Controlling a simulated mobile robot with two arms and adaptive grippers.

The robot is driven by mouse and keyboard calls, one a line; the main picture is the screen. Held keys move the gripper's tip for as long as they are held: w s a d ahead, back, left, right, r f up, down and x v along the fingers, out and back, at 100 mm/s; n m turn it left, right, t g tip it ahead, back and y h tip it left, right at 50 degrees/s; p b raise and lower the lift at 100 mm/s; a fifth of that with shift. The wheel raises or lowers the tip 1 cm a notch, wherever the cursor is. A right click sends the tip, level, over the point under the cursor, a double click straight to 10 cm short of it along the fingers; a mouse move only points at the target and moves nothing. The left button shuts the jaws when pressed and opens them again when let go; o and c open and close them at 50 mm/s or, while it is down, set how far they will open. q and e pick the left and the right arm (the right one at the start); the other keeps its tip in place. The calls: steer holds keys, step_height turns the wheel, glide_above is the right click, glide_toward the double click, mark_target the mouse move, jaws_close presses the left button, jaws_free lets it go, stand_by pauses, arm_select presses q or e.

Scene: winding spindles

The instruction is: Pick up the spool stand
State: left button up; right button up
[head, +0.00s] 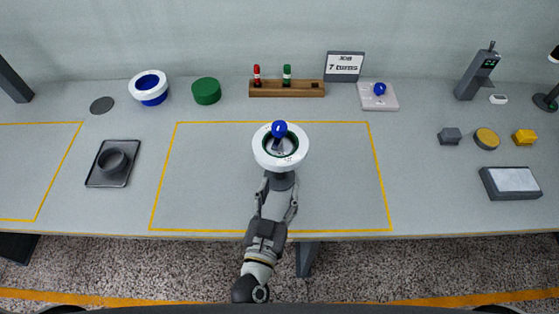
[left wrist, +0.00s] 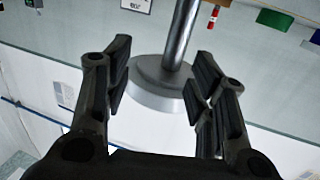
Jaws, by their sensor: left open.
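The spool stand (head: 268,147) stands near the back middle of the yellow-outlined area in the head view. It has a white ring, a dark green inside and a blue knob on top; a dark grey part shows below. In the left wrist view its metal rod (left wrist: 184,28) meets a grey and white round flange (left wrist: 150,97). My left gripper (head: 278,190) is open at the near side of the stand. In the left wrist view its fingers lie to either side of the rod and flange; contact is not visible. My right gripper is not in view.
At the back stand a blue-white ring (head: 136,88), a green cylinder (head: 206,91), a wooden rack (head: 270,91) with red and green items, a sign (head: 344,66) and a pale plate (head: 390,101). A dark tray (head: 98,178) lies left. The outlined area beside the stand is clear.

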mark_target(280, 156)
arm_select(q)
steer(key=w+y, duration=0.1)
steer(key=w, duration=0.2)
steer(key=w+n+y+p, duration=0.1)
steer(key=w, duration=0.2)
steer(key=shift+w+r+t, duration=0.15)
steer(key=shift+w+t, duration=0.05)
steer(key=shift+t, duration=0.2)
steer(key=w+p, duration=0.1)
steer(key=w, duration=0.3)
steer(key=shift+w+d, duration=0.1)
steer(key=shift+w, duration=0.05)
steer(key=shift+c, duration=0.5)
jaws_close()
